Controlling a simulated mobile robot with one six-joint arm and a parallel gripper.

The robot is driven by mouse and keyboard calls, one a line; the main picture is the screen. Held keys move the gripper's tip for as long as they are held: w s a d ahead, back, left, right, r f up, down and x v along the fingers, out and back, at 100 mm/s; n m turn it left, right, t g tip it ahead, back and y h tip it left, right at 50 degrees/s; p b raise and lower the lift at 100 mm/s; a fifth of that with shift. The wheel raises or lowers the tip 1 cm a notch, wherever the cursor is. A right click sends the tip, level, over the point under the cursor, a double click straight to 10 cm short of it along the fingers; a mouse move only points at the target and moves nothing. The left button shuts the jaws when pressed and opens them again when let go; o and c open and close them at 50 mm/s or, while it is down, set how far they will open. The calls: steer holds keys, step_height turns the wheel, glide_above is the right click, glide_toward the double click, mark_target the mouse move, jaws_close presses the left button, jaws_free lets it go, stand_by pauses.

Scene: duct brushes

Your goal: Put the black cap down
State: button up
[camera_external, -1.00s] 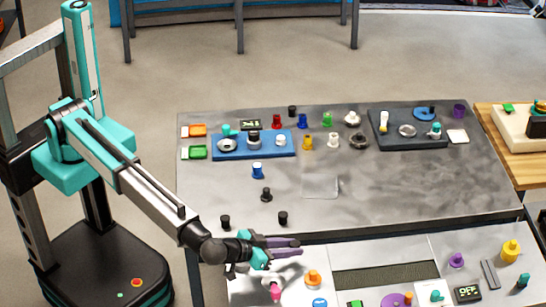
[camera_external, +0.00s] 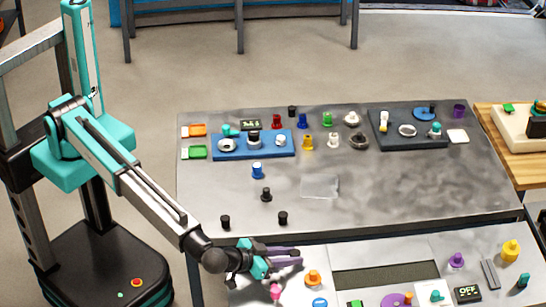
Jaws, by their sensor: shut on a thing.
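Another black piece (camera_external: 292,111) stands at the back edge.
A pink piece (camera_external: 275,291) and an orange piece (camera_external: 313,277) stand close to my gripper on the lower panel. A clear flat square (camera_external: 320,186) lies on the grey table (camera_external: 430,190), whose right middle is free. A blue tray (camera_external: 222,155) and a dark tray (camera_external: 390,141) hold parts.

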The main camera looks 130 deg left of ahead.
steer(key=shift+f, duration=0.15)
steer(key=o, duration=1)
steer(key=shift+r, duration=0.2)
steer(key=shift+s+d, duration=0.1)
steer(key=shift+d, duration=0.2)
steer(key=b+v, duration=0.2)
steer(key=v, duration=0.9)
steer(key=shift+s+d+r, duration=0.1)
steer(key=shift+r, duration=0.05)
steer(key=shift+b, duration=0.3)
